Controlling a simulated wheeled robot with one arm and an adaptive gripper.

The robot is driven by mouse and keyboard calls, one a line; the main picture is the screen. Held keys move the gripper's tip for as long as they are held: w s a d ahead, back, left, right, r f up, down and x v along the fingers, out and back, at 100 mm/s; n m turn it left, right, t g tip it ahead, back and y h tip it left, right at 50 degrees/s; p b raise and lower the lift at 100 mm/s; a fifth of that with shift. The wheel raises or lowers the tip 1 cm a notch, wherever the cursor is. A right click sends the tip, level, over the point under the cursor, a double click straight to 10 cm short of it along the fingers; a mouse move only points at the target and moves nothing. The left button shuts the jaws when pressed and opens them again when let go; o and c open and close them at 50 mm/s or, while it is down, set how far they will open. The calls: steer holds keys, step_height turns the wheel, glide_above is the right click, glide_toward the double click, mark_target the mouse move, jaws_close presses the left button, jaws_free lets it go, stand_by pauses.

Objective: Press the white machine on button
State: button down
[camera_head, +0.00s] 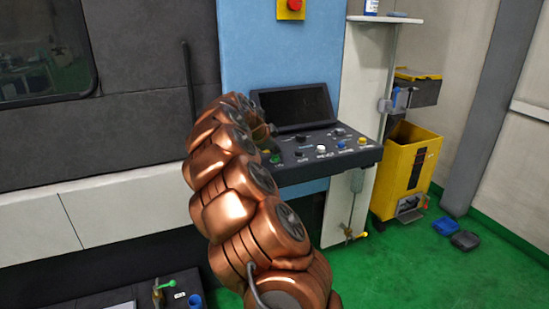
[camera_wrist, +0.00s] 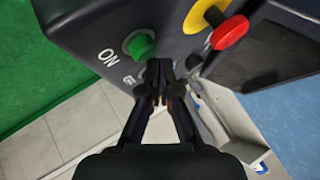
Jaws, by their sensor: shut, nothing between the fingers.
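A white button (camera_head: 321,149) sits on the front part of the dark control panel (camera_head: 350,161) in the head view. A green button (camera_head: 275,158) is to its left. In the wrist view a green button (camera_wrist: 140,45) is marked ON, and I cannot make out the white button there. My gripper (camera_wrist: 158,70) is shut and empty, its fingertips just below and right of the green button; contact with the panel cannot be told. In the head view my arm hides the gripper.
A red button on a yellow base (camera_wrist: 226,30) is close to the right of my fingertips. A screen (camera_head: 294,107) rises behind the panel's buttons. A yellow bin (camera_head: 408,170) stands to the right on green floor (camera_head: 400,265).

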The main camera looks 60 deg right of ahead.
mark_target(274, 156)
steer(key=shift+f+b, duration=0.45)
steer(key=shift+b, duration=0.05)
stand_by(0.6)
steer(key=shift+r, duration=0.85)
steer(key=shift+r, duration=0.15)
steer(key=shift+r, duration=1.25)
steer(key=shift+r+p, duration=0.5)
steer(key=shift+r, duration=0.6)
